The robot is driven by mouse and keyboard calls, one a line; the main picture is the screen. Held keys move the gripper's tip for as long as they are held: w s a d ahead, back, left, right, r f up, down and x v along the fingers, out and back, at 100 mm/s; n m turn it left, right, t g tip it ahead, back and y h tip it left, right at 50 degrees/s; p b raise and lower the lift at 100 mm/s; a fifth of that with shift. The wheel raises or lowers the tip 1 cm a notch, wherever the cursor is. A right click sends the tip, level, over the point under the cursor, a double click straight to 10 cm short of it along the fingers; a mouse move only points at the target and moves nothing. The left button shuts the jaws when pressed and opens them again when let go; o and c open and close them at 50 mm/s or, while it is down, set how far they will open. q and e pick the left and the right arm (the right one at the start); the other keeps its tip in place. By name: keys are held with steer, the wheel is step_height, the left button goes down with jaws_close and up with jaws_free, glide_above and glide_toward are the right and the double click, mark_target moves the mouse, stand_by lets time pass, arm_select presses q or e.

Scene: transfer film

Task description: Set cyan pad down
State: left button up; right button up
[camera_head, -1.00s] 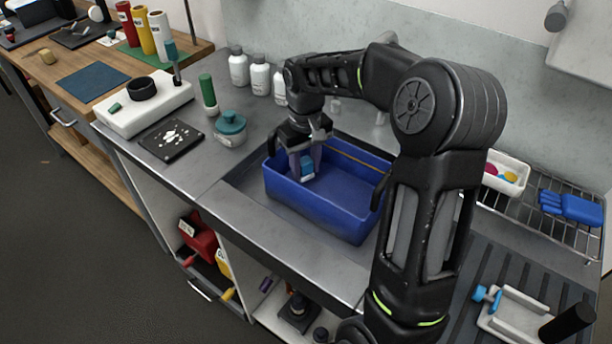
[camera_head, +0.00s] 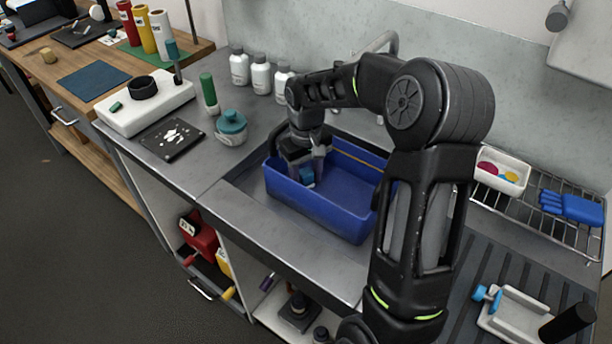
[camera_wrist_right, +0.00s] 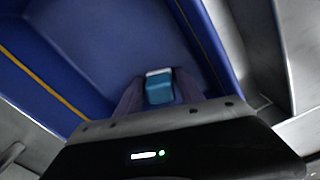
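The cyan pad (camera_head: 307,177) is a small blue-cyan block held between the fingertips of my right gripper (camera_head: 305,174). In the right wrist view the pad (camera_wrist_right: 159,88) shows a pale upper edge, with a finger of the gripper (camera_wrist_right: 160,95) on each side. The gripper is shut on it, inside the left part of the blue tub (camera_head: 325,222), below the rim. I cannot tell whether the pad touches the tub floor. My left gripper is not in view.
The tub sits in a sink recess of the metal counter. A teal-lidded jar (camera_head: 231,128) and a black plate (camera_head: 172,139) stand left of it. At right are a white tray (camera_head: 503,170) with coloured pieces and a blue glove (camera_head: 573,207) on a rack.

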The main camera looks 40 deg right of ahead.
mark_target(306, 173)
steer(key=shift+o, duration=1.1)
steer(key=shift+r, duration=0.1)
step_height(306, 173, up, 12)
